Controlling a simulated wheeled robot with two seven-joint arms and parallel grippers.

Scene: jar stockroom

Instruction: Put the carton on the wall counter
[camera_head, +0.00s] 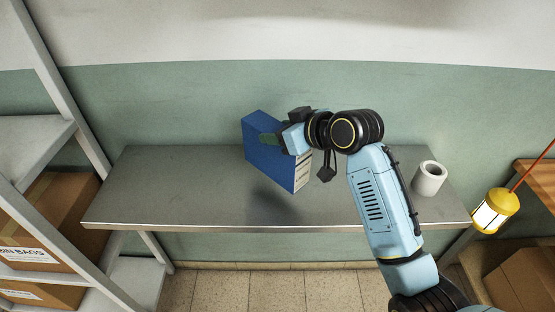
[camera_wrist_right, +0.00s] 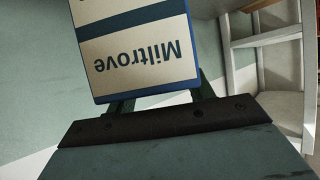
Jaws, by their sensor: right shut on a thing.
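The blue carton (camera_head: 272,158) is over the wall counter (camera_head: 190,182), a grey metal-edged top against the green wall. My right gripper (camera_head: 275,142) is shut on the carton near its upper part. A dark shadow lies on the counter under the carton, so it seems held a little above the top; its lower edge does not clearly show touching. In the right wrist view the carton (camera_wrist_right: 140,72) shows a cream label reading "Miltrove", upside down, between the fingers. My left gripper is not in view.
A white cup-like roll (camera_head: 429,178) stands on the counter's right end. A yellow lantern (camera_head: 495,210) hangs at the right. A grey shelf (camera_head: 55,130) with cardboard boxes (camera_head: 55,215) stands at the left. The counter's left part is clear.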

